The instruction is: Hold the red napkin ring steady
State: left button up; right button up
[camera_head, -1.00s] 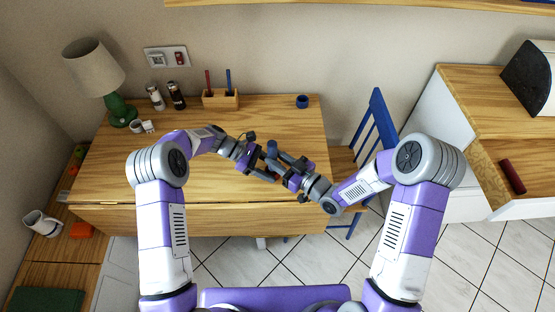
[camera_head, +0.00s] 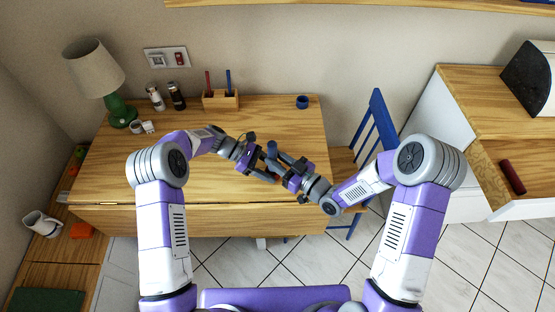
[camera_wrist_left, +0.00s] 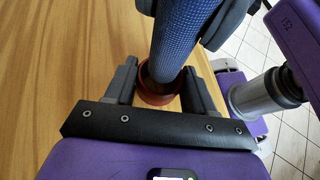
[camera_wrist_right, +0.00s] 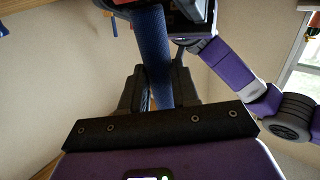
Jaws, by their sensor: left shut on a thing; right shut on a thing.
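The red napkin ring (camera_wrist_left: 152,92) sits between the two fingers of my left gripper (camera_wrist_left: 160,88), which is shut on it. A rolled blue textured napkin (camera_wrist_left: 184,38) runs down to the ring in the left wrist view, and its lower end appears to be inside the ring. My right gripper (camera_wrist_right: 157,85) is shut on the blue roll (camera_wrist_right: 153,50). In the head view, my left gripper (camera_head: 264,168) and right gripper (camera_head: 278,162) meet above the table, with the top of the roll showing between them. The ring is mostly hidden by the fingers there.
The wooden table (camera_head: 170,185) lies below. At its back stand a green lamp (camera_head: 119,108), two shakers (camera_head: 166,97), a wooden holder (camera_head: 221,100) with red and blue sticks, and a blue ring (camera_head: 302,101). A blue chair (camera_head: 374,125) stands at the right.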

jog(key=shift+f, duration=0.1)
dwell(0.3)
jog(key=shift+f, duration=0.35)
jog(key=shift+f, duration=0.3)
jog(key=o, duration=1.1)
jog(key=shift+v, duration=4.05)
